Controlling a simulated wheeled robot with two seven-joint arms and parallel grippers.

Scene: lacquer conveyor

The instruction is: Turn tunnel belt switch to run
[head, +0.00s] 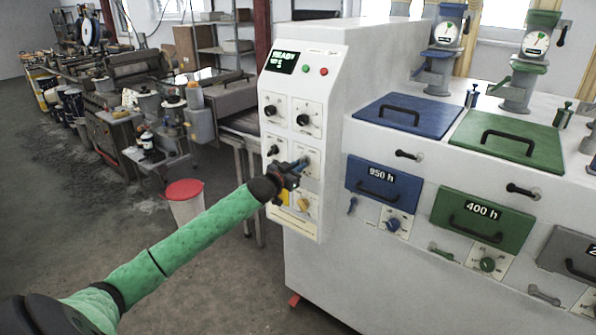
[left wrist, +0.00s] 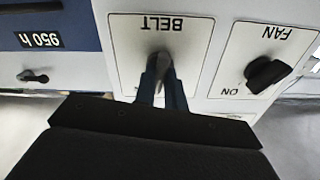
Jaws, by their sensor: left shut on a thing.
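The belt switch (left wrist: 159,62) is a small dark knob on a white plate (left wrist: 120,60) labelled BELT, which looks upside down in the left wrist view. In the head view its plate (head: 312,156) is on the front of the white control panel. My left gripper (head: 300,164) reaches the panel there. Its two blue fingers (left wrist: 162,85) are shut on the knob, one on each side. The fingers and palm hide the lower part of the plate, so I cannot read its position marks.
The FAN knob (left wrist: 266,74) is beside the belt plate. Blue (head: 383,185) and green (head: 482,216) drawers are to the right. A red-lidded bin (head: 184,190) stands left.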

